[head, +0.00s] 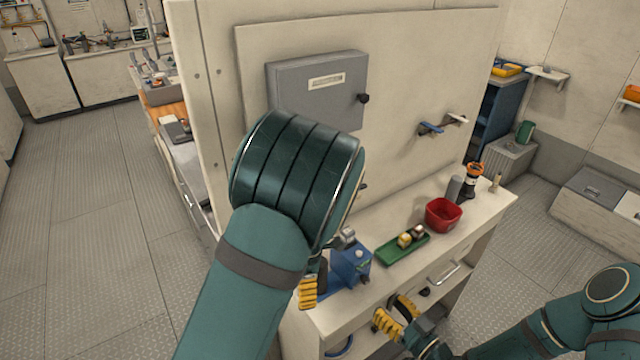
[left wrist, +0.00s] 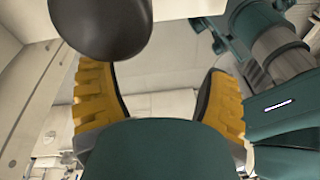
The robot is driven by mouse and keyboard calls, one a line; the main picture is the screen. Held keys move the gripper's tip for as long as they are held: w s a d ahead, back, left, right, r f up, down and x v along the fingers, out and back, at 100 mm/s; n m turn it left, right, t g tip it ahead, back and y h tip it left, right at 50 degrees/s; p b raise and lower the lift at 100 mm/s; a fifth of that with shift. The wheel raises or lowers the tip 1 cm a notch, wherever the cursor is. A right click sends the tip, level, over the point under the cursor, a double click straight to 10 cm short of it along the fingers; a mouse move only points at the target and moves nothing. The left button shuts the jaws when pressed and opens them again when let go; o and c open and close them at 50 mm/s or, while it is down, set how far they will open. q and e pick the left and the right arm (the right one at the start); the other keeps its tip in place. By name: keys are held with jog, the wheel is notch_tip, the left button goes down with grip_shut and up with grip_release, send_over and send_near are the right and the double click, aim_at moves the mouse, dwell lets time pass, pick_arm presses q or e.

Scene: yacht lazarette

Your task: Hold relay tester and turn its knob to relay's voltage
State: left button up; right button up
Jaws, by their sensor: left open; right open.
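A blue box with a pale round part on top, which looks like the relay tester (head: 350,264), stands on the bench, partly hidden by my left arm. A green tray (head: 405,250) beside it holds small yellowish and pale blocks, perhaps relays; no voltage marking is readable. My left gripper (head: 310,288) is open at the tester's left side, mostly hidden behind its own wrist. Its yellow fingers are apart and empty in the left wrist view (left wrist: 160,92). My right gripper (head: 395,314) is open and empty at the bench's front edge, in front of the tester.
A red bowl (head: 443,214), a grey cylinder (head: 455,189) and an orange-topped dark item (head: 473,178) stand farther along the bench. A grey cabinet (head: 318,90) is on the panel behind. A dark rounded object (left wrist: 100,25) is close in the left wrist view.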

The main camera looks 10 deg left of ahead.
aim_at(336, 267)
pick_arm(q)
jog(key=w+r+n, duration=0.1)
jog(key=w+r, duration=0.1)
jog(key=r, duration=0.1)
jog(key=w+d+r+n+t, duration=0.1)
jog(key=w+r+n, duration=0.1)
jog(key=r, duration=0.2)
jog(key=w+r+n+t+h, duration=0.1)
jog(key=w+r, duration=0.1)
jog(key=r, duration=0.2)
jog(key=shift+w+d+r+n, duration=0.1)
jog(key=shift+w+d+n, duration=0.3)
notch_tip(336, 267, down, 14)
jog(key=shift+s+d+r, duration=0.1)
jog(key=shift+r, duration=0.15)
grip_shut()
